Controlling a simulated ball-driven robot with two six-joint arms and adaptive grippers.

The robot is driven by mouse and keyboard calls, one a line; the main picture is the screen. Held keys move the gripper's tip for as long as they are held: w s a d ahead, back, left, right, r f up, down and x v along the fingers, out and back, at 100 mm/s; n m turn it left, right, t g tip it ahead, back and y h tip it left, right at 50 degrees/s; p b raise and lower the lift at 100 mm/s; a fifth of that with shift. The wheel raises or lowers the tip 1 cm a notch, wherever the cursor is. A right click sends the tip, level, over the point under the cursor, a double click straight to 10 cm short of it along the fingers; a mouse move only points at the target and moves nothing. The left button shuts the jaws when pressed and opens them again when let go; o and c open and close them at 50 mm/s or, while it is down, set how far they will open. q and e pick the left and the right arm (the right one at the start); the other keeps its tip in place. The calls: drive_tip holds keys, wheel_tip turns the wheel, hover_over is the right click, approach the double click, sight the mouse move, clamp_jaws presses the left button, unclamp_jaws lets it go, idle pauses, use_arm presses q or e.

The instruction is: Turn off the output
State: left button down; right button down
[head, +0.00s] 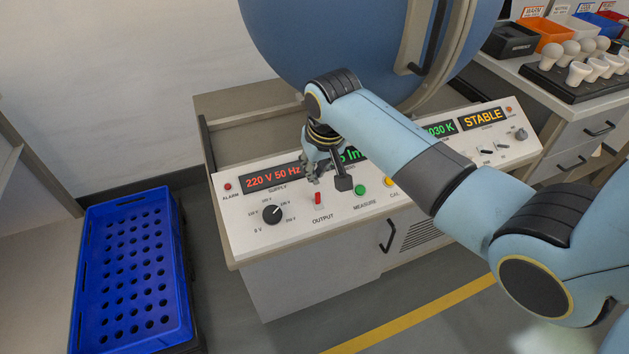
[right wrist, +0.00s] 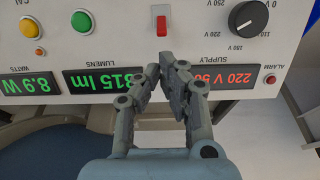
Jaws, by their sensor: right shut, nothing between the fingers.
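The OUTPUT switch is a red rocker (head: 318,198) on the front panel (head: 245,220) of the console. It also shows upright in the right wrist view (right wrist: 161,25), just beyond my fingertips. My right gripper (head: 313,178) is over the panel, beside the switch on its display side, with its fingers shut and nothing between them. In the right wrist view the fingertips (right wrist: 165,62) stop short of the rocker, with a small gap in the picture; contact is not visible. The supply display (head: 272,178) reads 220 V 50 Hz. My left gripper is out of view.
A black supply knob (head: 272,214) sits left of the switch. A green MEASURE button (head: 360,190) and a yellow CAL button (head: 388,182) lie to its right. A large blue sphere (head: 340,40) stands behind. A blue crate (head: 88,262) stands at left.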

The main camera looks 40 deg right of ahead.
sight(313, 186)
drive_tip(key=shift+b+x, duration=0.45)
drive_tip(key=shift+x, duration=1.9)
